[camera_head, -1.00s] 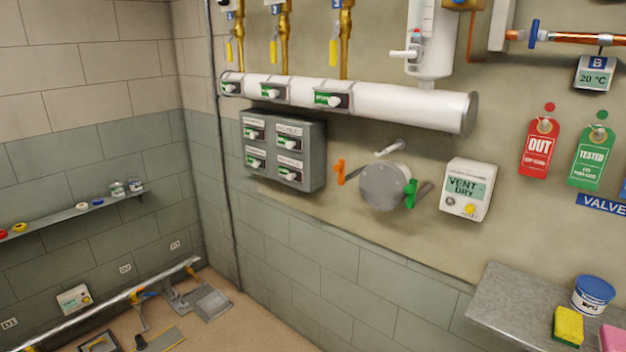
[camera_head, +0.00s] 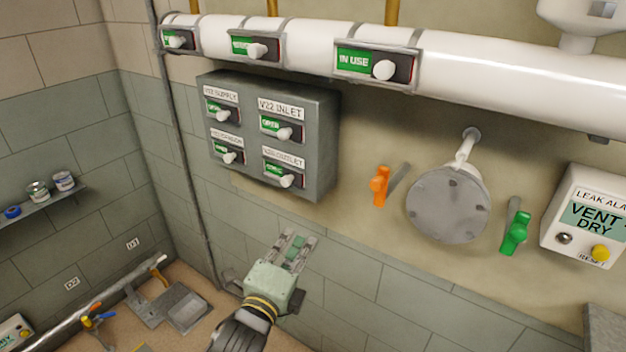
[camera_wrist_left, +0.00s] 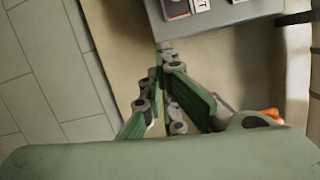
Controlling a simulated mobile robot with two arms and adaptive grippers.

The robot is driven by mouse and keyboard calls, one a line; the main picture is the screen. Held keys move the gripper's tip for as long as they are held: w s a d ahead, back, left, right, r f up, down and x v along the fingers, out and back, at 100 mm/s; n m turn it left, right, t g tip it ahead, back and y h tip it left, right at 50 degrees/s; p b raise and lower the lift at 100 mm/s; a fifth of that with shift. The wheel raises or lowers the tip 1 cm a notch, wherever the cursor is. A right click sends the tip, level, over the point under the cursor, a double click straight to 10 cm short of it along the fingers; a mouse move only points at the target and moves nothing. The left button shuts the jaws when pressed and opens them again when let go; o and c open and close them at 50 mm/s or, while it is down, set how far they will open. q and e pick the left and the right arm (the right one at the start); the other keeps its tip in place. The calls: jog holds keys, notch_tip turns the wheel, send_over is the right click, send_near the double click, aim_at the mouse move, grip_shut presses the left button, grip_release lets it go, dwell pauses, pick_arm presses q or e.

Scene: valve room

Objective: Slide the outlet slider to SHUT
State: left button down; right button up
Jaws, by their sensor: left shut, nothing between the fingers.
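The outlet slider (camera_head: 286,181) is the lower right one of several sliders on a grey wall box (camera_head: 322,150). Its label ends in "OUTLET". Its white knob sits at the right end and a green field shows to its left. My left gripper (camera_head: 297,238) is below the box, pointing up toward it, apart from the slider. In the left wrist view the fingers (camera_wrist_left: 165,62) meet and hold nothing, and a lower corner of the grey box (camera_wrist_left: 225,20) shows beyond them. My right gripper is not in view.
A white pipe (camera_head: 470,70) with "IN USE" sliders runs above the box. To the right are an orange handle (camera_head: 380,186), a round grey flange (camera_head: 448,204), a green handle (camera_head: 515,232) and a leak alarm box (camera_head: 590,215). The wall below the box is clear.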

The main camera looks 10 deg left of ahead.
aim_at(288, 180)
pick_arm(q)
jog(key=shift+m, duration=0.3)
jog(key=w+r+p, duration=0.1)
jog(key=w, duration=0.2)
jog(key=w+r+p, duration=0.1)
jog(key=w, duration=0.3)
jog(key=w+r+p, duration=0.1)
jog(key=w, duration=0.2)
jog(key=shift+w+a+r+p, duration=0.2)
jog(key=shift+w+a+p, duration=0.1)
jog(key=shift+a+p, duration=0.1)
jog(key=shift+a, duration=0.3)
jog(key=shift+w+a, duration=0.1)
jog(key=shift+a, duration=0.2)
jog(key=shift+w, duration=0.1)
jog(key=w+a, duration=0.2)
jog(key=a, duration=0.4)
jog(key=shift+w, duration=0.15)
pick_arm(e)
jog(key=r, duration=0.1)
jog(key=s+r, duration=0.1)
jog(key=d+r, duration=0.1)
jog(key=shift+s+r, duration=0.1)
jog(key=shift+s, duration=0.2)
